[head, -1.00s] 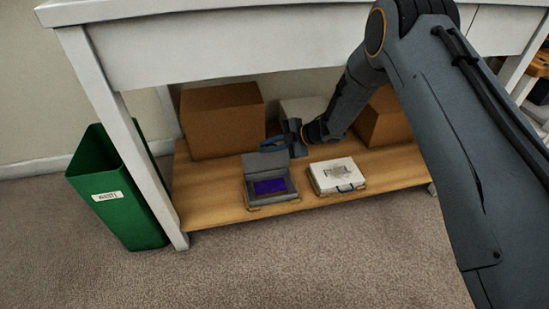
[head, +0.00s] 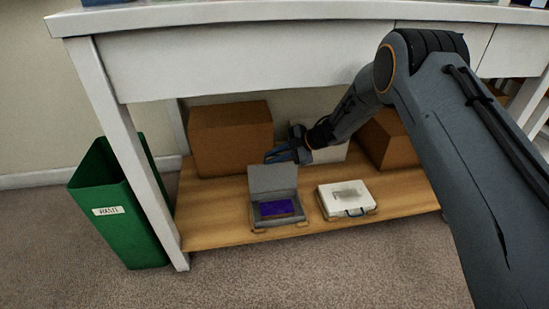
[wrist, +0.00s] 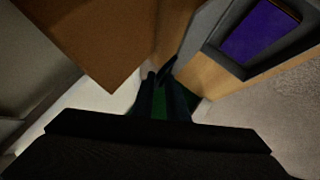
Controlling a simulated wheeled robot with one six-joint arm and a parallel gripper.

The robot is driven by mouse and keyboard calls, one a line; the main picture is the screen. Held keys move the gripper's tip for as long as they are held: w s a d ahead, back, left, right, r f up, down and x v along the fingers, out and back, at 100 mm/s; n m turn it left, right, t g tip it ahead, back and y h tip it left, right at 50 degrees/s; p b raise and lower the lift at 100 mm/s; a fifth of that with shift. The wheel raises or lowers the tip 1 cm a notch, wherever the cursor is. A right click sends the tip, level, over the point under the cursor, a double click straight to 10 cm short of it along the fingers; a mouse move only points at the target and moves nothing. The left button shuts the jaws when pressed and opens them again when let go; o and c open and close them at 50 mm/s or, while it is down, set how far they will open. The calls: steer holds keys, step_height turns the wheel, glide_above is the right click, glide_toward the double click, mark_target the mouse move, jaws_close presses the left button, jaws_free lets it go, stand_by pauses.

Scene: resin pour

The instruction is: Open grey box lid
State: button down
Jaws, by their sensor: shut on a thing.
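The grey box (head: 277,222) stands on the wooden shelf with its lid (head: 273,179) raised steeply at the back. A purple filling shows inside it. My gripper (head: 276,156) is just behind and above the lid's top edge. In the wrist view my gripper's fingers (wrist: 162,72) are close together beside a grey edge of the box, whose purple inside (wrist: 260,32) shows at the upper right. My gripper is shut on the lid by its upper edge, though the contact itself is hard to make out.
A white case (head: 346,199) lies right of the grey box. Cardboard boxes (head: 230,140) (head: 390,140) and a white box (head: 325,150) stand behind. The shelf (head: 210,215) is under a white table (head: 230,60). A green waste bin (head: 120,215) stands at left.

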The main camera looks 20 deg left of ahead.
steer(key=shift+d+f, duration=0.1)
steer(key=shift+f, duration=0.1)
steer(key=c, duration=1.9)
jaws_free()
steer(key=shift+s+f, duration=0.1)
steer(key=shift+d, duration=0.1)
steer(key=d+p, duration=0.1)
steer(key=d, duration=0.3)
steer(key=w+d+r+p, duration=0.1)
steer(key=d+p, duration=0.1)
steer(key=d, duration=0.3)
steer(key=w+d+r+p, duration=0.1)
steer(key=d, duration=0.4)
steer(key=shift+r, duration=0.25)
steer(key=shift+a+r, duration=0.1)
